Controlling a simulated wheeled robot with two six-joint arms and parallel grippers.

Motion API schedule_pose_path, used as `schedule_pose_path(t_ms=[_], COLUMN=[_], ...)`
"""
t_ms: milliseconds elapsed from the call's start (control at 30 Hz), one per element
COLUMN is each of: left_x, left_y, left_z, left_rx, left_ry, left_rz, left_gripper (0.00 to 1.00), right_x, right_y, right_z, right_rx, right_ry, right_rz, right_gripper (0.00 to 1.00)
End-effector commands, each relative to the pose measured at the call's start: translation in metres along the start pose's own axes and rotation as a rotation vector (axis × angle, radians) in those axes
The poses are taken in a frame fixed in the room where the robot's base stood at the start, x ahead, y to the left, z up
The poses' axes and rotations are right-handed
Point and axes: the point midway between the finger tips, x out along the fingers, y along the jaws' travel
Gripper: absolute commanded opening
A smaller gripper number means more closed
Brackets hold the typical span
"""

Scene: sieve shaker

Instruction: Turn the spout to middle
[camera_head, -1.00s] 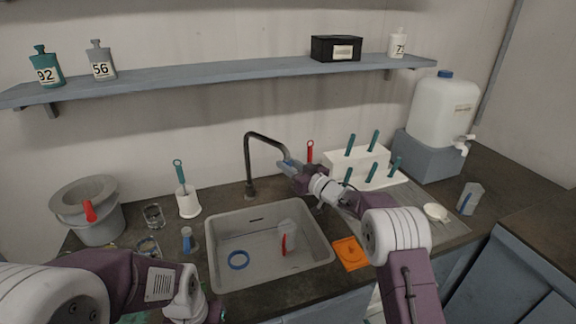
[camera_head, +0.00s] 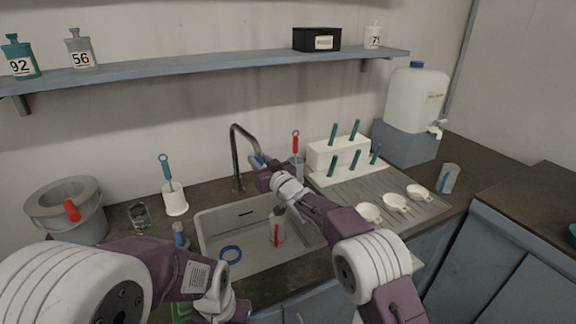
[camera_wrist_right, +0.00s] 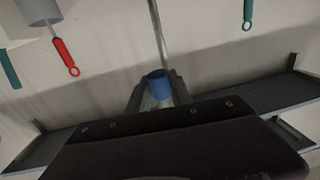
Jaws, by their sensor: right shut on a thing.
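The dark tap spout (camera_head: 236,150) rises behind the sink (camera_head: 202,236) and arches forward and right, its end over the back of the sink. My right gripper (camera_head: 259,163) is shut on the spout's blue tip. In the right wrist view, the blue tip (camera_wrist_right: 159,84) sits between the fingers, with the pipe (camera_wrist_right: 157,32) running up behind it. My wrist hides part of the spout's end in the head view. My left gripper (camera_head: 222,308) is low at the bottom edge, left of the sink; its fingers are not clear.
The sink holds a blue ring (camera_head: 231,254) and a cup with a red handle (camera_head: 277,230). A white brush holder (camera_head: 175,203) and grey bucket (camera_head: 66,213) stand left. A white rack (camera_head: 337,156), several white cups and a water tank (camera_head: 415,98) stand right.

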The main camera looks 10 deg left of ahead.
Motion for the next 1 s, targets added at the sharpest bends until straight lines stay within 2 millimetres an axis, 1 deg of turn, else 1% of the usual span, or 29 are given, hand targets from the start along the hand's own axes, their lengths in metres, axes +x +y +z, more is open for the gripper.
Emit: schedule_pose_path(t_ms=[33, 100, 333, 533, 867, 900, 967, 1000], left_x=[0.008, 0.013, 0.021, 0.023, 0.022, 0.022, 0.022, 0.022], left_y=[0.0, 0.0, 0.0, 0.0, 0.0, 0.0, 0.0, 0.0], left_z=[0.001, 0.001, 0.002, 0.002, 0.002, 0.002, 0.002, 0.002], left_rx=[0.0, 0.0, 0.0, 0.0, 0.0, 0.0, 0.0, 0.0], left_ry=[0.0, 0.0, 0.0, 0.0, 0.0, 0.0, 0.0, 0.0], left_rz=[0.0, 0.0, 0.0, 0.0, 0.0, 0.0, 0.0, 0.0], left_gripper=[0.45, 0.45, 0.45, 0.45, 0.45, 0.45, 0.45, 0.45], right_x=[0.0, -0.001, -0.001, -0.001, -0.001, -0.001, -0.001, -0.001], right_y=[-0.007, -0.014, -0.029, -0.034, -0.033, -0.033, -0.033, -0.033], right_z=[0.004, 0.003, 0.002, 0.001, 0.002, 0.002, 0.002, 0.002], right_rx=[0.001, 0.0, 0.001, 0.001, 0.002, 0.002, 0.002, 0.001], right_ry=[0.002, 0.003, 0.0, -0.002, -0.005, -0.005, -0.005, -0.004], right_rz=[-0.003, -0.002, -0.001, -0.001, 0.0, 0.001, 0.001, 0.001], right_gripper=[0.0, 0.0, 0.0, 0.0, 0.0, 0.31, 0.48, 0.48])
